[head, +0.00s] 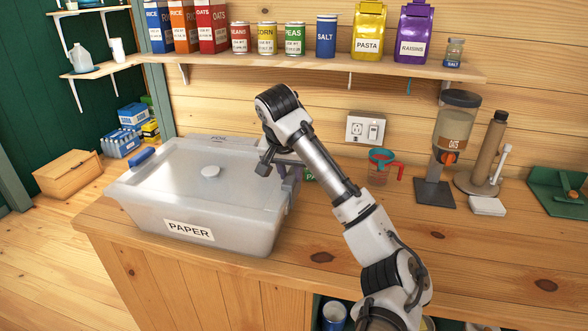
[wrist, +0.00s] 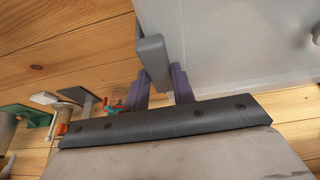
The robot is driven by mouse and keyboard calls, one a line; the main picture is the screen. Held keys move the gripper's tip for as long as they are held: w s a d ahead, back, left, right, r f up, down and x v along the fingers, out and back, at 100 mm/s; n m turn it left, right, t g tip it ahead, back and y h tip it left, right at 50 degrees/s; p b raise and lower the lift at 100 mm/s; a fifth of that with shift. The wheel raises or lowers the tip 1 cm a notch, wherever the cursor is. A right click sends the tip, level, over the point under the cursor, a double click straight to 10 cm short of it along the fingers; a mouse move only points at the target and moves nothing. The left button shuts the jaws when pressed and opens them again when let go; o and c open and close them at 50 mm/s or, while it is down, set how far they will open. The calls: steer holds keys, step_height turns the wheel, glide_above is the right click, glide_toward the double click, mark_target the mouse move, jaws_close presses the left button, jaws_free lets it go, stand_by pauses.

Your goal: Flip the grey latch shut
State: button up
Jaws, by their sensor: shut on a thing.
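A translucent box (head: 240,222) with a lid (head: 180,165) and a PAPER label stands on the wooden counter. The grey latch (wrist: 151,58) is a flat bar at the box's edge in the wrist view. My gripper (wrist: 160,85) has its purple fingers on either side of the latch and is shut on it. In the head view my gripper (head: 284,172) is at the right end of the box, and the latch is mostly hidden there. A blue latch (head: 141,158) sticks out at the left end of the box. The grey latch's exact angle is hard to tell.
A shelf (head: 330,67) with cans and packets runs above. The counter's front right is clear.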

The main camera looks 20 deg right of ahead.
steer(key=o, duration=1)
steer(key=b+v, duration=0.1)
steer(key=v, duration=1.2)
steer(key=shift+s+a+r, duration=0.15)
steer(key=shift+r, duration=0.2)
